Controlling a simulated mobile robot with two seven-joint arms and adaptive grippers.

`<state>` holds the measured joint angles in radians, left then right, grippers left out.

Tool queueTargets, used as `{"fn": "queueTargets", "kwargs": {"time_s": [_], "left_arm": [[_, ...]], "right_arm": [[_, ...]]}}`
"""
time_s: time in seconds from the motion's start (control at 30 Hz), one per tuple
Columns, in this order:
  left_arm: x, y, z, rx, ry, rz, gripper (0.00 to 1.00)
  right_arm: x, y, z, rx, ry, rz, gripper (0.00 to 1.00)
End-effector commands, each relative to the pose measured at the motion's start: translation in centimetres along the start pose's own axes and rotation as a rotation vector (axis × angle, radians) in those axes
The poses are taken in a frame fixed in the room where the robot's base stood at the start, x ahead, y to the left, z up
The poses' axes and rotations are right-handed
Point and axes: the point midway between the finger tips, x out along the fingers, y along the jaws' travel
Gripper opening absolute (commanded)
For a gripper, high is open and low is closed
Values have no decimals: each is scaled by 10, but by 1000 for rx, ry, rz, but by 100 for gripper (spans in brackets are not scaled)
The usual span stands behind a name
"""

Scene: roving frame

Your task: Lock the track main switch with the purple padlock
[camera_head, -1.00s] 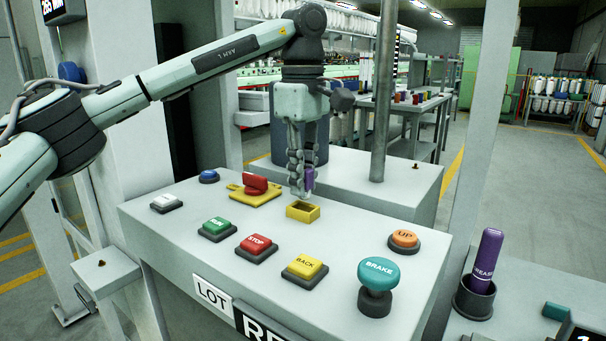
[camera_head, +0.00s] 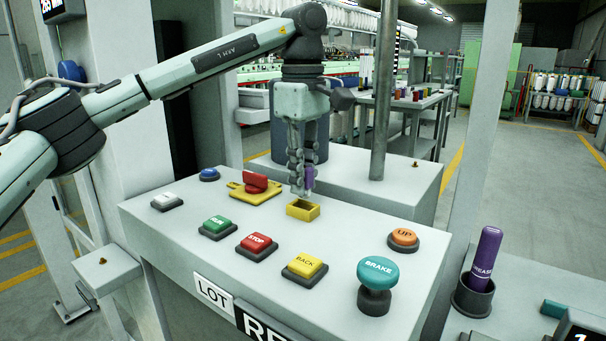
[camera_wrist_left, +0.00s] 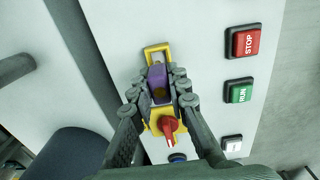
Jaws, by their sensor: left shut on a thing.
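My left gripper (camera_head: 301,184) is shut on the purple padlock (camera_head: 310,178), just above the small yellow open box (camera_head: 303,209) on the grey console (camera_head: 330,238). The padlock (camera_wrist_left: 158,80) also shows between the fingers in the left wrist view, with the yellow box (camera_wrist_left: 157,49) beyond it. Whether the padlock touches the box is unclear, and its shackle is not clearly visible. The main switch, a red handle (camera_head: 255,183) on a yellow plate (camera_head: 243,196), is left of the gripper in the head view. My right gripper is not in view.
Green RUN (camera_head: 217,226), red STOP (camera_head: 258,243) and yellow BACK (camera_head: 305,265) buttons line the console front. A teal BRAKE knob (camera_head: 377,277) and an orange UP button (camera_head: 404,237) are at the right. A grey post (camera_head: 384,100) rises behind.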

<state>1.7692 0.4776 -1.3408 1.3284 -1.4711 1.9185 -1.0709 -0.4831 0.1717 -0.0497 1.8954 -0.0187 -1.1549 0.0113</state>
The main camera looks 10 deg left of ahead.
Motion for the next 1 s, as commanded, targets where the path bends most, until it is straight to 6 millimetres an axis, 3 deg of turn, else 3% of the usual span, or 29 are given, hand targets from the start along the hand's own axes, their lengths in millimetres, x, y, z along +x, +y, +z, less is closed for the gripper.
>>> {"fn": "queueTargets", "kwargs": {"time_s": [1.0], "left_arm": [[24, 0, 0, 0, 0, -1, 0]], "right_arm": [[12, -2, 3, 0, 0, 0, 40]]}}
